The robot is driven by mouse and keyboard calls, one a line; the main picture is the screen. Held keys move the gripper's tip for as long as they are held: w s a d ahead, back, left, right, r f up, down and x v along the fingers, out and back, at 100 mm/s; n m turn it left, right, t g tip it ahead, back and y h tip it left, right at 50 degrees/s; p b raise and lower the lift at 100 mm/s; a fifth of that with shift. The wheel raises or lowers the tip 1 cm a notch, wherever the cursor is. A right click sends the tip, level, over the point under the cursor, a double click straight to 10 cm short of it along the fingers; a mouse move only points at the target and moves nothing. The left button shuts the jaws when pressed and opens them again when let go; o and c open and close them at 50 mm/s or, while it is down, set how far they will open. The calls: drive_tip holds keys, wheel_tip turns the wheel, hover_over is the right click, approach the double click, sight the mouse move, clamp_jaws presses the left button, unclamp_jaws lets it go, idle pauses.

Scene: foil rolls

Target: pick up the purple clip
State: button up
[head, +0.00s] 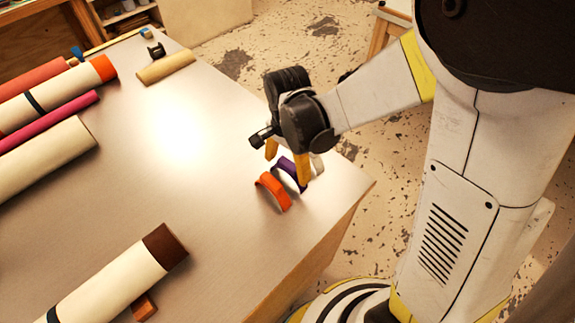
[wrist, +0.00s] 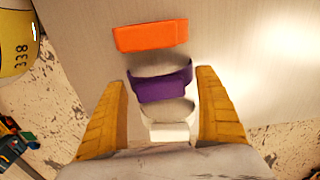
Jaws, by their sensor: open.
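The purple clip (wrist: 162,84) is a curved band lying on the table, in the middle of the wrist view between my two yellow fingers. It also shows in the head view (head: 288,168), partly hidden by a finger. My gripper (wrist: 164,95) is open, with one finger on each side of the purple clip and gaps visible between them. In the head view my gripper (head: 287,165) points down over the table near its right corner. Whether the fingertips touch the table is unclear.
An orange clip (head: 272,192) lies beside the purple one, and a white clip (wrist: 169,131) lies on its other side. Large rolls (head: 45,160) lie at the left, another roll (head: 120,280) at the front. The table (head: 200,200) is clear in the middle.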

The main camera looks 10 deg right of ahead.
drive_tip(key=c, duration=1.2)
